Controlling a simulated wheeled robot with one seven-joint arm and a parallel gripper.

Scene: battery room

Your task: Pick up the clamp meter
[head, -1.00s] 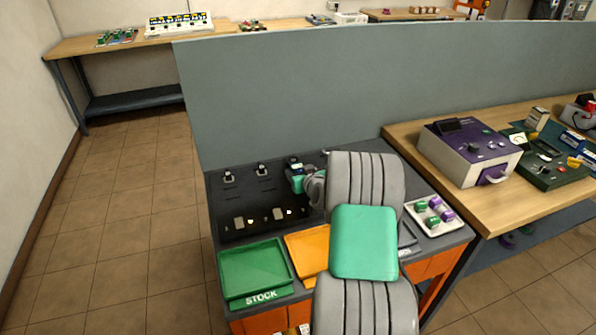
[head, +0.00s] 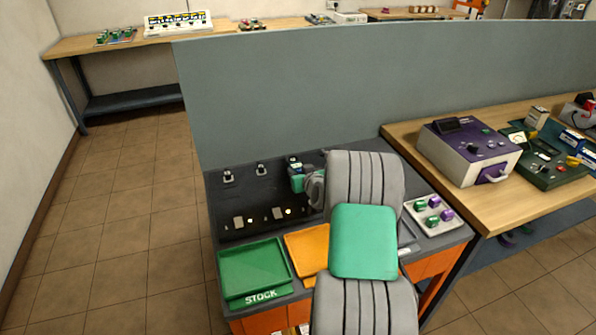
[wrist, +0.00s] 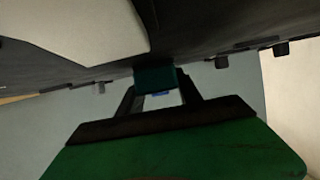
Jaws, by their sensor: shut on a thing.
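My gripper (wrist: 158,92) shows in the wrist view with its two dark fingers closed on a small dark teal block, the visible part of the clamp meter (wrist: 154,77). Most of the meter is hidden from this camera. In the head view my gripper (head: 296,171) is at the dark back panel of the bench, right of two small hanging fixtures. My arm covers part of that area, and the meter is too small there to make out clearly. I cannot tell whether the meter still touches its place on the panel.
A green STOCK tray (head: 253,270) and an orange tray (head: 307,248) lie on the bench front. A pale tray (head: 435,228) with green and purple pieces is at right. A grey partition (head: 300,90) rises behind. A purple-topped device (head: 470,150) stands on the wooden table.

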